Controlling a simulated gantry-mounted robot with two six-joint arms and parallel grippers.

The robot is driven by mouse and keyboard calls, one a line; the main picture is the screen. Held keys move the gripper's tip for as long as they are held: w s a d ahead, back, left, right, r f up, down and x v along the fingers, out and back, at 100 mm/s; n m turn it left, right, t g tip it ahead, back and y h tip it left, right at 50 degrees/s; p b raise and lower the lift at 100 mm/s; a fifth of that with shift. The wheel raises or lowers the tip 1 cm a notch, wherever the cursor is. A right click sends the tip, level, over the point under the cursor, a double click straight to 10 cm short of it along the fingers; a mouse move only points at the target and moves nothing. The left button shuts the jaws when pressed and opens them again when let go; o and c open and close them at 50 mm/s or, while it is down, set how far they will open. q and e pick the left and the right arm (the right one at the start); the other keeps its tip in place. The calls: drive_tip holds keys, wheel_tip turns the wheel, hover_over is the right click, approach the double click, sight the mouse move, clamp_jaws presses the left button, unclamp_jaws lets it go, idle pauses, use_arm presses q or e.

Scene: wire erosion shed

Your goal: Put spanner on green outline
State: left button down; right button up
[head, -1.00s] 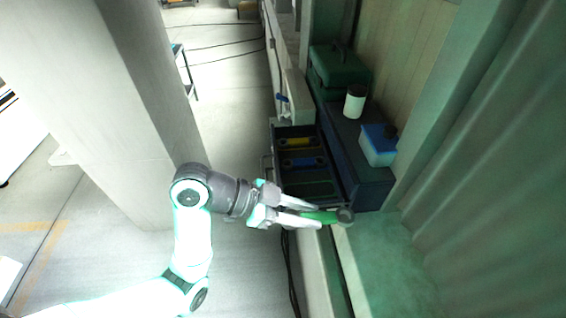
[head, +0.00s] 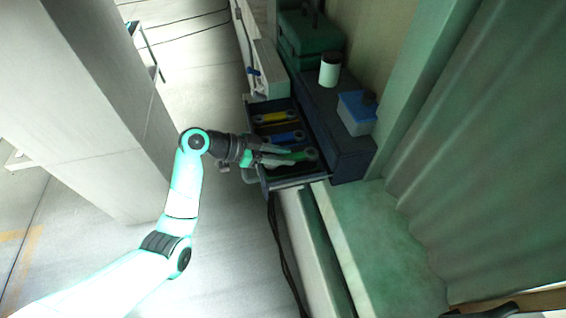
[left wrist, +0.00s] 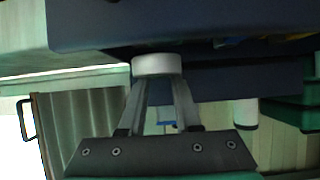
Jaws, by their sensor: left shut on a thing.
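The green spanner (head: 296,157) is held in my left gripper (head: 282,160), which is shut on it in the head view. Its dark ring end points right. The spanner is over the near part of the open dark drawer (head: 262,180). The green outline is not distinguishable now; the gripper and spanner cover that part of the drawer. In the left wrist view, the fingers (left wrist: 157,98) close on a pale rounded end of the spanner (left wrist: 157,65), close to the dark blue drawer side. I cannot tell whether the spanner touches the drawer floor. My right gripper is not seen.
A yellow spanner (head: 273,117) and a blue spanner (head: 281,137) lie farther back in the drawer. On the dark cabinet stand a white jar (head: 329,72), a blue-and-white container (head: 356,115) and a green toolbox (head: 310,40). A green ledge (head: 385,240) lies nearer.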

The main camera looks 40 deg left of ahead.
sight(300, 165)
use_arm(q)
drive_tip(key=shift+w+a+f, duration=0.25)
drive_tip(key=shift+w+f, duration=0.05)
drive_tip(key=shift+f, duration=0.1)
drive_tip(key=shift+w+a+f, duration=0.1)
drive_tip(key=shift+f, duration=1.65)
drive_tip(key=c, duration=0.6)
unclamp_jaws()
drive_tip(key=shift+f, duration=0.15)
drive_tip(key=v, duration=1.2)
